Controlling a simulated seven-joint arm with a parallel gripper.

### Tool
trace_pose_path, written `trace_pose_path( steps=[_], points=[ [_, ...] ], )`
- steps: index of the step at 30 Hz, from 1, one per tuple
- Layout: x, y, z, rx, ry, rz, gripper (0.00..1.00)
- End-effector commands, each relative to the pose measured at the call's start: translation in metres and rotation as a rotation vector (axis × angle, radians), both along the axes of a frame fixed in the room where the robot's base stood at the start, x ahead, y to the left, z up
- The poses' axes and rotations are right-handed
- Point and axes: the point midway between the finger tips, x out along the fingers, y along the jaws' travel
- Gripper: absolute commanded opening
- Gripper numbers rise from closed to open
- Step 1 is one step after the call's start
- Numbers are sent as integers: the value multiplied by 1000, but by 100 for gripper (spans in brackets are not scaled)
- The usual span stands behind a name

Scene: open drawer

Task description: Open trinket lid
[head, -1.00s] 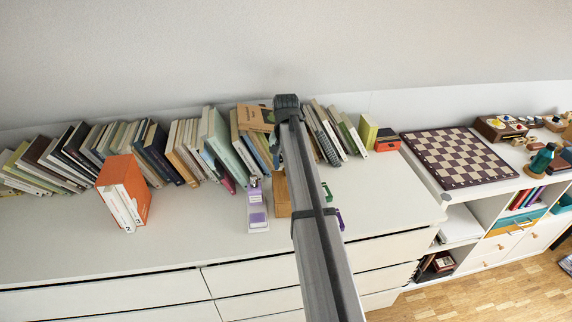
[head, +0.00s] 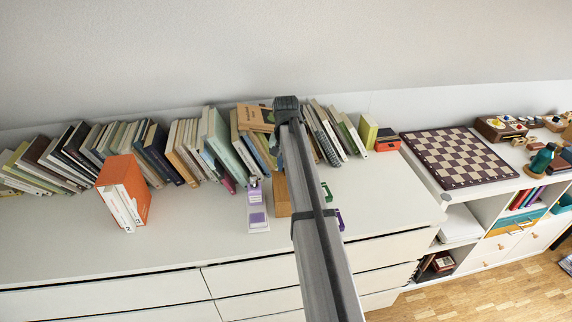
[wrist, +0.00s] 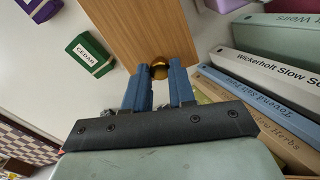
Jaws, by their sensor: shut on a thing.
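A wooden trinket box (head: 282,196) stands on the white cabinet top, partly hidden behind my arm in the head view. The head view mostly hides the gripper behind the arm. I cannot tell whether the lid is raised.
Leaning books (wrist: 275,65) stand close on the right in the wrist view. A green box marked Cedar (wrist: 89,55) lies to the left. In the head view a purple-and-white box (head: 258,210) is left of the wooden box. A chessboard (head: 458,157) lies farther right.

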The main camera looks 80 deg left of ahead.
Motion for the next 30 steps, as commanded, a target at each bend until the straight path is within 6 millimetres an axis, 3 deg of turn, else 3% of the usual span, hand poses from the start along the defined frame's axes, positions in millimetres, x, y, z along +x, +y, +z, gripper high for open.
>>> trace_pose_path(
  steps=[10, 14, 25, 30],
  points=[
    [0, -1, 0, 0, 0, 0, 0],
    [-1, -11, 0, 0, 0, 0, 0],
    [-7, -91, 0, 0, 0, 0, 0],
    [-8, -108, 0, 0, 0, 0, 0]
  ],
)
